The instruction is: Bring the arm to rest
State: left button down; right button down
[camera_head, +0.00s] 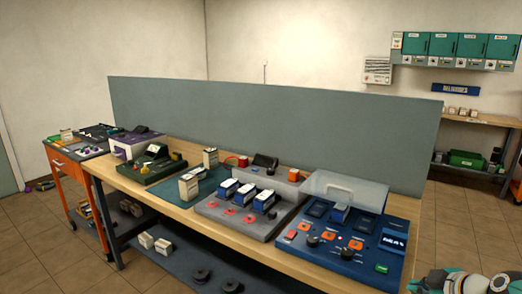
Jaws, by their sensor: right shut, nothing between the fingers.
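My right arm and gripper (462,281) show only in part, low in the bottom right corner of the head view. They are in front of the workbench (262,240), to the right of its near right end and apart from it. The right gripper is shut with nothing in it. The bottom edge of the picture cuts off much of the arm. My left gripper does not show.
A blue panel (345,263) with a raised clear cover (345,190) stands at the bench's right end. A grey tray (232,224) with blue-and-white batteries lies left of it. An orange cart (67,170) stands far left. Floor (470,238) is clear right of the bench.

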jog(key=s+a+f+g+y+p, duration=0.1)
jog(key=s+a+f+g, duration=0.25)
jog(key=a+f, duration=0.6)
jog(key=s+a+f+g+y+p, duration=0.1)
jog(key=s+a+f+g, duration=0.3)
jog(key=f, duration=1)
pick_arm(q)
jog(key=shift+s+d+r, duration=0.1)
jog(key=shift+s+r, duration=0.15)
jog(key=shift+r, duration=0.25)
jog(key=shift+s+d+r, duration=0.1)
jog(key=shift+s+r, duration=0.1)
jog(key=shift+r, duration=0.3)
pick_arm(e)
jog(key=s+a+f+m, duration=0.4)
jog(key=s+f+m, duration=0.1)
jog(key=s+m, duration=0.1)
jog(key=s+a+f+m+g, duration=0.1)
jog(key=s+a+f+m, duration=0.4)
jog(key=s, duration=0.4)
jog(key=shift+a+f+m+y, duration=0.3)
jog(key=shift+f+m+y, duration=0.1)
jog(key=shift+f+m, duration=0.35)
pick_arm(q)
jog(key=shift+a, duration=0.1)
pick_arm(e)
jog(key=shift+r, duration=0.1)
